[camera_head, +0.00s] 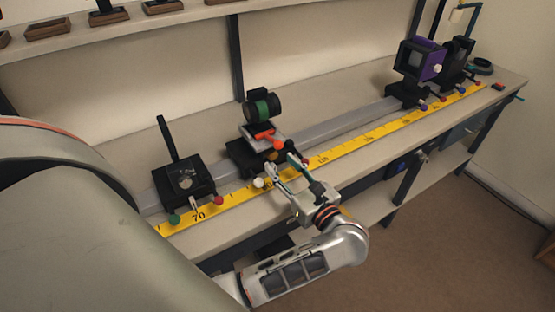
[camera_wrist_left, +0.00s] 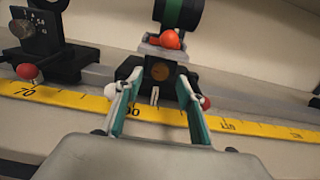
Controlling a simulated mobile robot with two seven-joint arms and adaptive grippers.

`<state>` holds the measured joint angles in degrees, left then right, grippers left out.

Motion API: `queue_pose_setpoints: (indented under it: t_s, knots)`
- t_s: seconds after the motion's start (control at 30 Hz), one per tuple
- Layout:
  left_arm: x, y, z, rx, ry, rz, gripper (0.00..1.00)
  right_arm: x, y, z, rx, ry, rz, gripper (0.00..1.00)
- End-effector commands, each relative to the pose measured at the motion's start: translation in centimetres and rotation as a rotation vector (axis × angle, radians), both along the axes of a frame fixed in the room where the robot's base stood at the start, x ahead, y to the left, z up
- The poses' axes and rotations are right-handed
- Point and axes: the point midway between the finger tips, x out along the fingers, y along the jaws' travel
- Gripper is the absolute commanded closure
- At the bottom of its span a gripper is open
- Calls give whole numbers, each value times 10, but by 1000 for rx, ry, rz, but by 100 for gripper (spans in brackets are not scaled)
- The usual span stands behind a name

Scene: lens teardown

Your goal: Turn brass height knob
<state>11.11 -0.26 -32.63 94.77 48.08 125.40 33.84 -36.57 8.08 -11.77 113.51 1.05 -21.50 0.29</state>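The brass height knob (camera_wrist_left: 160,72) is a round brass disc on the front of a black carriage (camera_wrist_left: 128,70), below an orange-red knob (camera_wrist_left: 170,39). My left gripper (camera_head: 281,163) is open in front of the carriage. In the left wrist view its two teal-lined fingers (camera_wrist_left: 155,88) are spread, with the knob beyond and between their tips. I see no contact with the knob. My right gripper is not in view.
A white ball knob (camera_wrist_left: 110,90) and a red ball knob (camera_wrist_left: 205,102) sit close to the fingertips. A green-banded lens (camera_head: 262,106) tops the carriage. A yellow ruler (camera_head: 345,149) runs along the bench. Other carriages stand left (camera_head: 185,180) and far right (camera_head: 408,93).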

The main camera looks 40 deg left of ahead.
Motion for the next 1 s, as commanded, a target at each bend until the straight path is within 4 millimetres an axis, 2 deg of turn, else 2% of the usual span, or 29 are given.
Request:
queue_pose_setpoints:
  t_s: [0.2, 0.53, 0.57, 0.7, 0.87, 1.0]
  knots:
    - [9, 21, 1, 2, -1, -1, 62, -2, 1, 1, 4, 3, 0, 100]
    - [10, 25, 0, 1, 1, -1, 62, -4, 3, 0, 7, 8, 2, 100]
    - [10, 25, 0, 1, 1, -1, 64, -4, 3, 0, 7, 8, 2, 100]
    - [10, 25, 0, 1, 1, -1, 100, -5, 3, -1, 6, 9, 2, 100]
    - [10, 24, 0, 3, 6, 0, 100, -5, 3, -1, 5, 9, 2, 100]
    - [9, 24, -1, 41, 107, 1, 100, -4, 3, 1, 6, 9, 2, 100]
